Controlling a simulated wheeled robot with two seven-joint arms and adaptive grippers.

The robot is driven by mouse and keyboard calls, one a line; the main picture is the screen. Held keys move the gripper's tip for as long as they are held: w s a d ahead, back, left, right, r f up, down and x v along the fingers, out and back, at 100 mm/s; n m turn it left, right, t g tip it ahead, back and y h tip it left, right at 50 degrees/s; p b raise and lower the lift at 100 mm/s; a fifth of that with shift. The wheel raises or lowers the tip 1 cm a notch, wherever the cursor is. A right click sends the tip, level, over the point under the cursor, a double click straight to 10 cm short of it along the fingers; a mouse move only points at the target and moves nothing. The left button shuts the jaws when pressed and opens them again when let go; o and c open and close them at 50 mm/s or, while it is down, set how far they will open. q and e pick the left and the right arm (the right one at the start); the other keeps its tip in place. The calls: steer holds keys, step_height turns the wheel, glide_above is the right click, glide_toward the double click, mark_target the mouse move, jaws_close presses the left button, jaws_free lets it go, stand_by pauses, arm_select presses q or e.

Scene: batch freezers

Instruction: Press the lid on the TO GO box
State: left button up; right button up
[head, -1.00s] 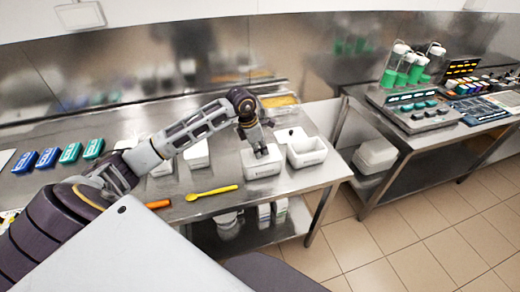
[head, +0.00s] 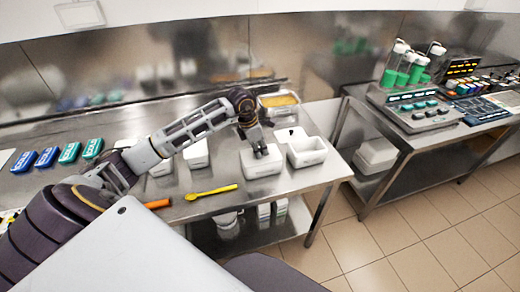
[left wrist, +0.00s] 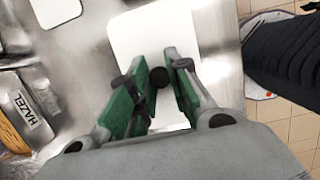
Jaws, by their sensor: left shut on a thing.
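A white box (head: 263,168) stands near the right end of the steel table, below my left gripper (head: 262,152). A white lid (left wrist: 150,35) lies under the gripper in the left wrist view and appears level on the box. The green-padded fingers of my left gripper (left wrist: 155,85) are shut on what looks like the lid's small dark knob. The box's label is too small to read, and the fingers hide part of the lid. Whether the rim is fully seated cannot be told. My right gripper is not in view.
A yellow-filled tub (head: 280,100) is at the back. A yellow spoon (head: 211,192) and orange-handled tool (head: 158,204) lie in front. White boxes (head: 196,155) stand left.

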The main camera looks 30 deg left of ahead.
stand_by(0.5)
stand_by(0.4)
arm_select(q)
steer(key=o, duration=0.9)
steer(key=shift+o, duration=0.2)
steer(key=o, duration=0.5)
steer(key=shift+r, duration=0.9)
steer(key=shift+r+p, duration=1.45)
steer(key=shift+r, duration=1.1)
